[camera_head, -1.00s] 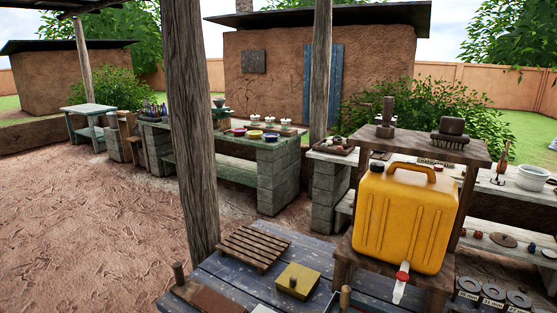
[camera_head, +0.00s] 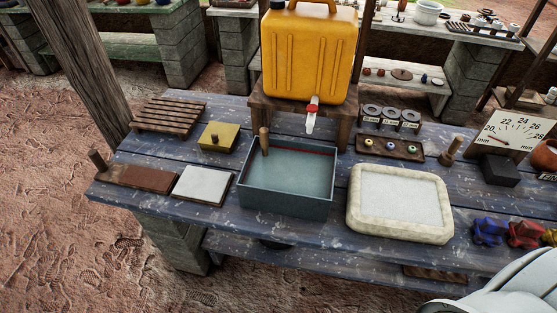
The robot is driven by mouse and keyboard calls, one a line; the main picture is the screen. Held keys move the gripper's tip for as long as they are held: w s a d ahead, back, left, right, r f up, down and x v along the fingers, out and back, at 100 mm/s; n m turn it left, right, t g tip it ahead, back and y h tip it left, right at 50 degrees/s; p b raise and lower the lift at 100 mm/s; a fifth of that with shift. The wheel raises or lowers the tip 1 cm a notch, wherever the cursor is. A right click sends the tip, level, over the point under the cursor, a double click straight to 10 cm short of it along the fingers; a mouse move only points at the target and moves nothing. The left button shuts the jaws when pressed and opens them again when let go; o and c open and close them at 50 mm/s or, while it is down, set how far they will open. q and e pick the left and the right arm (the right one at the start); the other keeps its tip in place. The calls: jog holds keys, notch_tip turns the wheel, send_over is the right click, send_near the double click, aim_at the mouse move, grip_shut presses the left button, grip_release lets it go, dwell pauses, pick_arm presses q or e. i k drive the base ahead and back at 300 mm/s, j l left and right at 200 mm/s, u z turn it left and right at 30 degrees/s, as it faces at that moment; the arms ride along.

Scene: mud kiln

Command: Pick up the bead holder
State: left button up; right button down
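I cannot tell for sure that this is the bead holder. Neither of my grippers shows. A white rounded part, likely of my own arm, enters at the lower right corner.
Behind the board is a rack of labelled grey rings (camera_head: 390,117). A pale-rimmed tray (camera_head: 398,235) and a water-filled basin (camera_head: 285,207) lie in front. The yellow jerrycan (camera_head: 308,55) stands at the back.

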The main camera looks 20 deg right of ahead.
aim_at(489, 231)
jog(key=z, duration=2.3)
